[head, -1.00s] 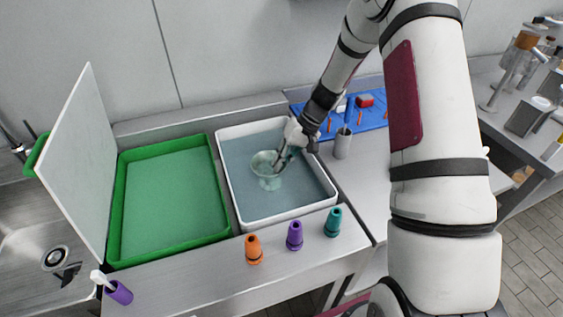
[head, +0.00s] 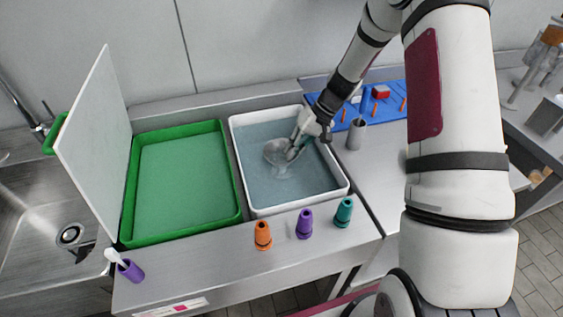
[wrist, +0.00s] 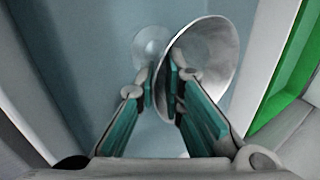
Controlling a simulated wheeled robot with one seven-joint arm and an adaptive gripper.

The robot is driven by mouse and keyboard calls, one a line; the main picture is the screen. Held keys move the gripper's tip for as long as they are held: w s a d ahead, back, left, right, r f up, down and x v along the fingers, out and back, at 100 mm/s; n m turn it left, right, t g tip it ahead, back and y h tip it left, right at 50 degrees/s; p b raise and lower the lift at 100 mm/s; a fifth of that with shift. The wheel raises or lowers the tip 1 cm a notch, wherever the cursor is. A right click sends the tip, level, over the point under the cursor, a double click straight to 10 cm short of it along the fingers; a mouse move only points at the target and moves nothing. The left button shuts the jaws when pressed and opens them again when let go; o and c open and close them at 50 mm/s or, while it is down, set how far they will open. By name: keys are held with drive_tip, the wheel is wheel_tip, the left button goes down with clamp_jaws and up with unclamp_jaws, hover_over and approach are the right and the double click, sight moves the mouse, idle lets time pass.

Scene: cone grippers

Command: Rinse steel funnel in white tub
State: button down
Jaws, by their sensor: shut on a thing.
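The steel funnel (head: 281,152) is in the white tub (head: 337,193), low over or partly in the water; I cannot tell how deep. My gripper (head: 295,149) reaches down into the tub from the upper right and is shut on the funnel. In the wrist view, the teal-padded fingers of my gripper (wrist: 170,95) close on the funnel (wrist: 210,55), whose wide mouth is tilted up and to the right. A paler round shape beside it looks like its reflection in the water. The funnel's spout is hidden.
A green tray (head: 232,190) stands left of the tub, with an upright white board (head: 95,140) at its left edge. A metal cup (head: 356,134) and blue mat (head: 395,112) lie right of the tub.

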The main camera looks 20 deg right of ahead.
drive_tip(key=shift+r, duration=0.1)
wheel_tip(320, 180, up, 14)
drive_tip(key=p, duration=0.4)
drive_tip(key=shift+r, duration=0.25)
idle(0.9)
drive_tip(key=shift+r, duration=0.1)
idle(1.0)
drive_tip(key=shift+r+p, duration=0.6)
drive_tip(key=shift+r, duration=1.3)
